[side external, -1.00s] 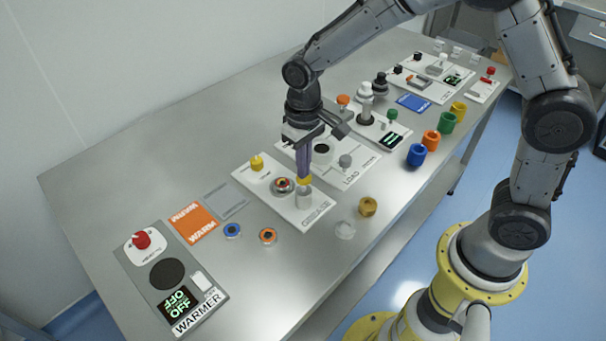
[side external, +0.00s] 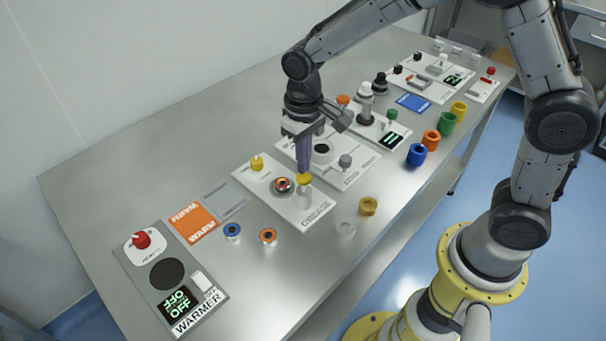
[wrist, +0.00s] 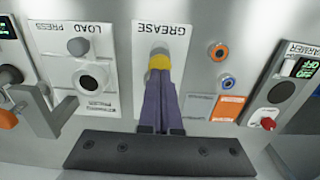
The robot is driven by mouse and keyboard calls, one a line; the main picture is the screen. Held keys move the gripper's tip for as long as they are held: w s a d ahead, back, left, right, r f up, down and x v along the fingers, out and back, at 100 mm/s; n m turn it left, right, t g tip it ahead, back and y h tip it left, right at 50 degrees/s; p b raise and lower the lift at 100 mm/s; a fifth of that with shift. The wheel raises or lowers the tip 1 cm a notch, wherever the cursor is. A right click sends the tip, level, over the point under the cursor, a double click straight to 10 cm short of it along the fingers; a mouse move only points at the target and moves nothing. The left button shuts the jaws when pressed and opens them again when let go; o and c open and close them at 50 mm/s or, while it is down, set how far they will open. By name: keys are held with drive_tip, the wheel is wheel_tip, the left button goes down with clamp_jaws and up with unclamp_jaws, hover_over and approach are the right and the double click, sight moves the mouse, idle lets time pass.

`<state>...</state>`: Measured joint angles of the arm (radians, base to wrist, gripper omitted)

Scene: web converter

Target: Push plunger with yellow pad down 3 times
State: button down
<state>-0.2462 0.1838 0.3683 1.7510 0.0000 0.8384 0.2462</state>
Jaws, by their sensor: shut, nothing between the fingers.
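The plunger's yellow pad (side external: 304,179) sits on top of a pale cylinder (side external: 304,196) on the white GREASE panel (side external: 318,214). My gripper (side external: 304,171) is shut and empty, pointing down with its purple fingertips at the pad. In the wrist view the yellow pad (wrist: 159,62) shows just beyond the closed fingertips (wrist: 160,76). I cannot tell whether they touch it or hover slightly above it. The fingers hide part of the pad and panel in the wrist view.
The LOAD PRESS panel (side external: 350,176) lies behind. Two loose rings, blue (side external: 232,230) and orange (side external: 268,236), lie left.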

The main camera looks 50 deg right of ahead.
sight(304, 176)
drive_tip(key=shift+f, duration=0.15)
drive_tip(key=shift+f, duration=0.35)
drive_tip(key=shift+f, duration=0.35)
drive_tip(key=shift+f, duration=1.05)
drive_tip(key=shift+r, duration=1.95)
